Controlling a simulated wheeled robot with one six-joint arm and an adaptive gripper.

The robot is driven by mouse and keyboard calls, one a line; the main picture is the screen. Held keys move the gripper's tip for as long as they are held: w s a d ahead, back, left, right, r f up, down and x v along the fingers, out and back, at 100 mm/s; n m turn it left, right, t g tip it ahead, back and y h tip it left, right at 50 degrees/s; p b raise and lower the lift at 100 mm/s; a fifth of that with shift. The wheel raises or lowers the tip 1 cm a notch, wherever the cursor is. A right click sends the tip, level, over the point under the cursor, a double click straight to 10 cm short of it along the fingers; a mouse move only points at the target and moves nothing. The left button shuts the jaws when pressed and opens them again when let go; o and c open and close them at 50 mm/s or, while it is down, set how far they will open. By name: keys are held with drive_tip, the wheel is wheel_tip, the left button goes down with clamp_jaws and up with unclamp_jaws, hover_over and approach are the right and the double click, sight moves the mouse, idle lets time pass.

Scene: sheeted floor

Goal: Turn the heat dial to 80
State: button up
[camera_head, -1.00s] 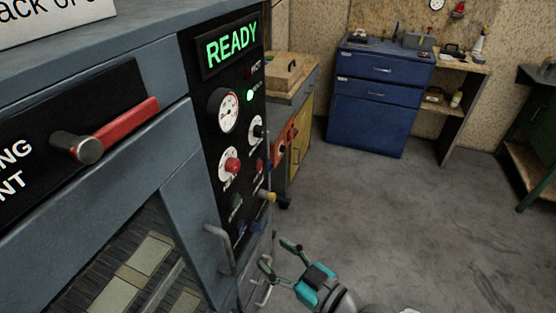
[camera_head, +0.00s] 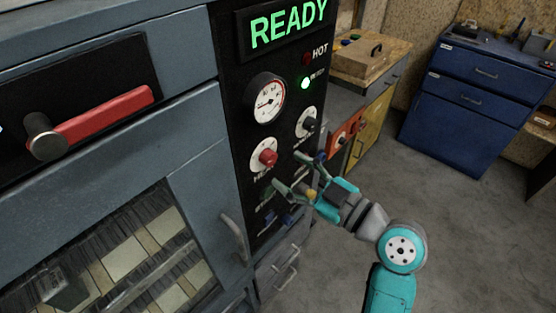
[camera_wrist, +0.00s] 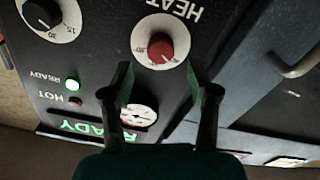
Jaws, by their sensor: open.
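The heat dial (camera_head: 257,163) is a white round scale with a red knob on the black control panel (camera_head: 235,80). It shows upside down in the wrist view, with the red knob (camera_wrist: 161,46) and the word HEAT beside it. The number it points to is too small to read surely. My gripper (camera_head: 288,170) is open and empty, just in front of the panel, near the dial's lower right. In the wrist view its two fingers (camera_wrist: 158,72) stand apart either side of the dial's line, with the knob beyond the tips. Contact with the knob is not visible.
A second dial with a black knob (camera_head: 309,123) sits up and right of the heat dial. Above are a round gauge (camera_head: 266,98), a lit green lamp (camera_head: 305,83) and a READY display (camera_head: 288,24). A metal door handle (camera_head: 235,240) juts out below left. Open floor lies right.

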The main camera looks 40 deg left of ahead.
sight(273, 160)
drive_tip(key=shift+w+a, duration=0.15)
drive_tip(key=shift+a, duration=2.15)
clamp_jaws()
